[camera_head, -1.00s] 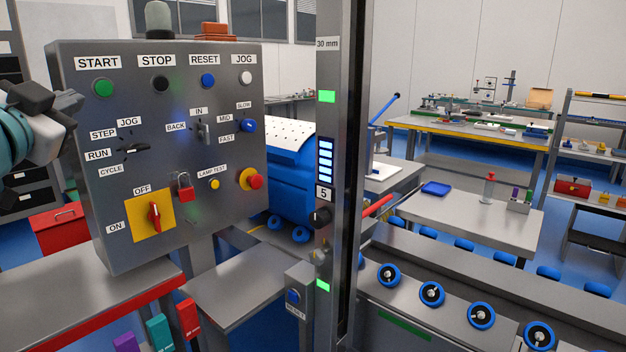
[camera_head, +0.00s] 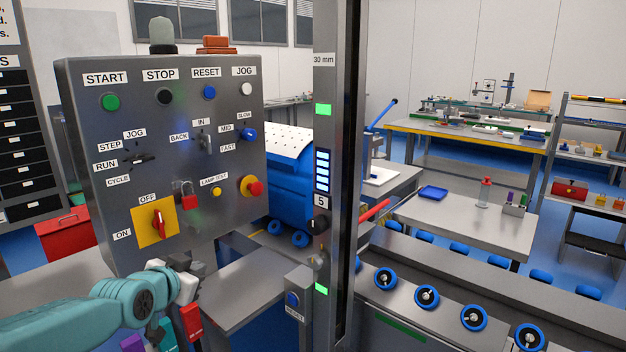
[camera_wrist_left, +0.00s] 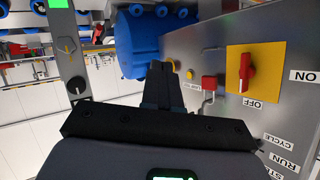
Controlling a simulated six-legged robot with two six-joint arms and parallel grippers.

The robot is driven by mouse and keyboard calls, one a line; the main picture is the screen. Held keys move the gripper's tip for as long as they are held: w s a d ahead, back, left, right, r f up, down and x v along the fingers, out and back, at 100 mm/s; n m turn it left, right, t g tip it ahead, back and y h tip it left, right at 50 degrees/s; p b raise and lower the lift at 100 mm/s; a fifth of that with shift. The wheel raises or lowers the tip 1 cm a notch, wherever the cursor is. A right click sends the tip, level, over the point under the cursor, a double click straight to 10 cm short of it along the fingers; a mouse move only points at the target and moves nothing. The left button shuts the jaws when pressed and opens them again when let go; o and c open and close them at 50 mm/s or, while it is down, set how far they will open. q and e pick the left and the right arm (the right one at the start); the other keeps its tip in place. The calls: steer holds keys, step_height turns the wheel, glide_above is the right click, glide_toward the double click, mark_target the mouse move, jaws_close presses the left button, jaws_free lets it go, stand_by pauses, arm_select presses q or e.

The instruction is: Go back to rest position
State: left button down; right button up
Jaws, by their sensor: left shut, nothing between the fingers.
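My left gripper (camera_wrist_left: 162,72) shows in the left wrist view with its dark fingers together and nothing between them. In the head view my teal left arm comes in from the lower left, and its wrist end is in front of the lower edge of the grey control panel (camera_head: 228,110). The fingertips are hard to make out there. The panel's red rotary switch (camera_head: 158,222) on a yellow plate shows above the wrist; it also shows in the left wrist view (camera_wrist_left: 245,72). My right gripper is not in view.
A dark upright post (camera_head: 325,75) with green lights stands right of the panel. A small reset box (camera_head: 293,300) is at its foot. Red and purple blocks sit close to my left wrist. A roller conveyor (camera_head: 400,300) with blue wheels runs at lower right. Workbenches stand behind.

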arm_select(q)
steer(key=s+d+f+n+g+p, duration=0.15)
steer(key=s+f, duration=0.25)
steer(key=f, duration=0.5)
steer(key=s+d+f+n+g+h, duration=0.1)
steer(key=s+d+f+g, duration=0.25)
steer(key=f, duration=0.45)
steer(key=s+d+f+n+g+p, duration=0.15)
steer(key=s+f, duration=0.25)
steer(key=f, duration=0.5)
steer(key=s+d+f+n+g, duration=0.1)
steer(key=s+f, duration=0.3)
steer(key=s, duration=0.4)
steer(key=s+d+f+n+g+p, duration=0.1)
steer(key=s+d+f+g, duration=0.1)
steer(key=s, duration=0.6)
steer(key=s+d+f+n+g+h, duration=0.1)
steer(key=s+d+f+g, duration=0.1)
steer(key=s+f, duration=0.4)
steer(key=s+g, duration=0.1)
steer(key=s, duration=0.2)
steer(key=shift+d+p, duration=0.15)
steer(key=shift+p, duration=0.15)
steer(key=shift+s, duration=0.1)
